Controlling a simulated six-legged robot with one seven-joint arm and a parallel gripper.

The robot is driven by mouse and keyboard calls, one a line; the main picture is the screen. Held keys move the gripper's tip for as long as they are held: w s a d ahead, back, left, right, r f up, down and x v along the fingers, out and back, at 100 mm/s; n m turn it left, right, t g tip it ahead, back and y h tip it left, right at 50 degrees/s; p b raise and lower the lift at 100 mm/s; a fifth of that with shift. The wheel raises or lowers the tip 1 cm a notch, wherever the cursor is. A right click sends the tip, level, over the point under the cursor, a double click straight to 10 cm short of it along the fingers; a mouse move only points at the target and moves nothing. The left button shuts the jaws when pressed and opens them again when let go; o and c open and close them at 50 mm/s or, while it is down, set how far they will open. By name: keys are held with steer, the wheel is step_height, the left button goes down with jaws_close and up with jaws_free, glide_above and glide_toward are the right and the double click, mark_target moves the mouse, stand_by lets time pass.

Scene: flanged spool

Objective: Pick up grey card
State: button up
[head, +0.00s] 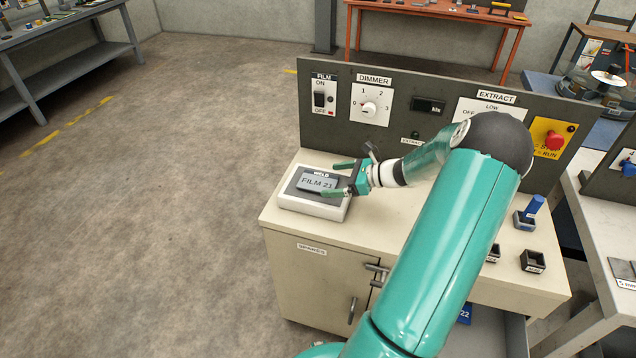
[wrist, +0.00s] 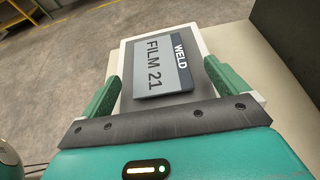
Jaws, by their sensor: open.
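In the wrist view the grey card (wrist: 162,72) sits between my fingers, with gaps on both sides. My gripper (head: 341,179) is open, one finger beyond the card and one on its near side. In the wrist view my gripper (wrist: 165,88) has green fingers left and right of the box top. Whether the fingers touch the box is unclear.
An upright dark panel (head: 400,118) with a film switch, dimmer and extract dial stands behind the cabinet top. A blue peg in a holder (head: 530,213) and a small dark holder (head: 533,261) stand at the right. Floor (head: 150,200) to the left is clear.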

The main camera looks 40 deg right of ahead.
mark_target(318, 181)
steer(key=x, duration=0.3)
steer(key=shift+w+a+f, duration=0.25)
steer(key=shift+c, duration=0.2)
steer(key=c, duration=1.1)
steer(key=shift+r, duration=0.15)
steer(key=shift+r, duration=0.2)
step_height(318, 181, up, 2)
steer(key=shift+r, duration=0.1)
steer(key=s+a+r, duration=0.9)
steer(key=s+r, duration=0.1)
steer(key=shift+s+a, duration=0.2)
steer(key=shift+a, duration=0.05)
